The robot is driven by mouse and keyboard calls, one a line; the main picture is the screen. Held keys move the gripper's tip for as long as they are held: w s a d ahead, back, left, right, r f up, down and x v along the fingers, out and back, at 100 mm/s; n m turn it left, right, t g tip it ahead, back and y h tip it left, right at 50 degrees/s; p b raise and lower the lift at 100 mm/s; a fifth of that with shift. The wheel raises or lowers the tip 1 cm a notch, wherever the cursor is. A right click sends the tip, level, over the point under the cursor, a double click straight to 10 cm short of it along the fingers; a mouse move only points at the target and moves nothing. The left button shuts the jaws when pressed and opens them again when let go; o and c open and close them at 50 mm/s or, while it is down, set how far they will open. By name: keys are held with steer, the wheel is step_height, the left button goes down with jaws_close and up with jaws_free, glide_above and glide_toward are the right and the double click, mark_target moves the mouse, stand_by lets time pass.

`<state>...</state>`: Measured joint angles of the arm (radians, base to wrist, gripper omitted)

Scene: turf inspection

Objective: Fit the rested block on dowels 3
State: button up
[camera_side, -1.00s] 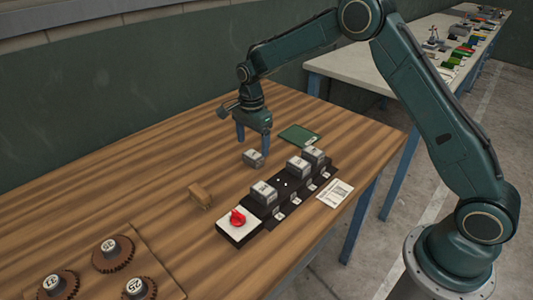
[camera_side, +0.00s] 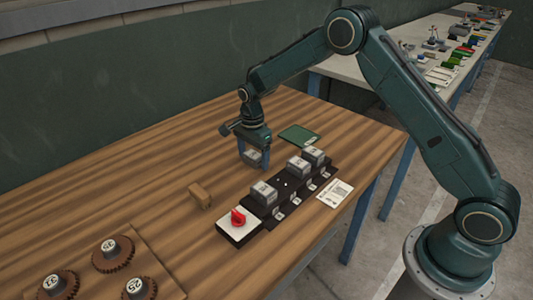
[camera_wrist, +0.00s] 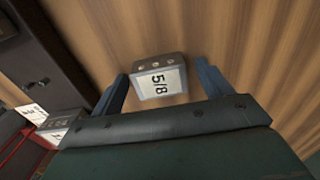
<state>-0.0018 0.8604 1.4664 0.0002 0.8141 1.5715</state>
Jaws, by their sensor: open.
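A grey block (camera_side: 252,157) lies on the wooden table behind the black rail. In the wrist view the block (camera_wrist: 158,78) shows a white label reading 5/8 and several round marks along one edge. My gripper (camera_side: 254,160) is open and lowered at the block. In the wrist view its two blue fingers stand on either side of the block, with gaps showing. The black dowel rail (camera_side: 278,214) bears three grey blocks. Two small light dowel tips (camera_side: 283,183) show in the bare stretch between the front block (camera_side: 264,192) and the middle one (camera_side: 298,166).
A white panel with a red knob (camera_side: 238,218) ends the rail. A green board (camera_side: 299,135) and a printed card (camera_side: 335,193) lie nearby. A board with several gears (camera_side: 112,254) is at lower left.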

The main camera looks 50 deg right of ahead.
mark_target(255, 156)
steer(key=shift+c, duration=0.5)
steer(key=c, duration=1)
steer(key=shift+c, duration=0.2)
steer(key=shift+r, duration=0.15)
step_height(255, 156, up, 20)
stand_by(0.4)
steer(key=s+a+f, duration=0.3)
steer(key=s+f, duration=0.6)
steer(key=s, duration=0.5)
steer(key=shift+a+f, duration=0.15)
steer(key=shift+f, duration=0.05)
